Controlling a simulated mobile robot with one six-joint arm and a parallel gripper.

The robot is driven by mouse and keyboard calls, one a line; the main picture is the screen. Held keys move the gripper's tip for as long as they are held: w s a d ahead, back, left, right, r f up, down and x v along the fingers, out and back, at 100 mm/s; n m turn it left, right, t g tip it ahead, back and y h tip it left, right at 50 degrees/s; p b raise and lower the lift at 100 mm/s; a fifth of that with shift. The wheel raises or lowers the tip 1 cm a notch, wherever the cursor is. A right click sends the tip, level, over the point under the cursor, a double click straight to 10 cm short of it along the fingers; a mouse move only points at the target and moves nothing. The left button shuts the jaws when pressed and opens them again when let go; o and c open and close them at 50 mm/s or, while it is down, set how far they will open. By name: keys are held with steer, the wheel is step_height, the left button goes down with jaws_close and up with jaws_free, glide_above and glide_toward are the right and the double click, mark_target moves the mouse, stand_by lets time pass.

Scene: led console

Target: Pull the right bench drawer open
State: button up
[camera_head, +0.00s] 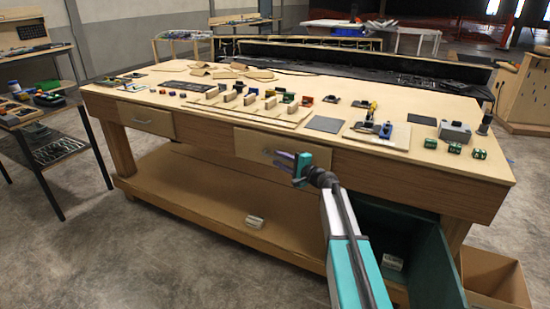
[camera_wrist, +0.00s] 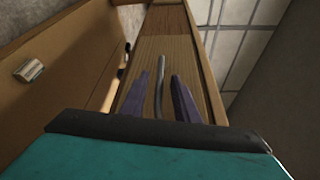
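The right bench drawer (camera_head: 250,147) has a plain wooden front under the bench top and looks flush with the bench in the head view. My gripper (camera_head: 290,163) is in front of it, covering part of the front and most of the handle. In the wrist view, the grey bar handle (camera_wrist: 159,88) stands out from the wooden front (camera_wrist: 180,48). The two purple fingers of my gripper (camera_wrist: 163,85) are apart, one on each side of the handle. The left finger looks very close to the bar; I cannot tell if it touches.
The bench top (camera_head: 330,95) carries small parts, blocks and tools. The left drawer (camera_head: 145,118) is closed. A small white object (camera_head: 254,221) lies on the lower shelf (camera_head: 190,185). An open cardboard box (camera_head: 495,280) stands at the right. The floor in front is clear at left.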

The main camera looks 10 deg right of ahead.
steer(key=shift+x, duration=1.3)
jaws_close()
steer(key=shift+a, duration=0.15)
steer(key=shift+s, duration=0.1)
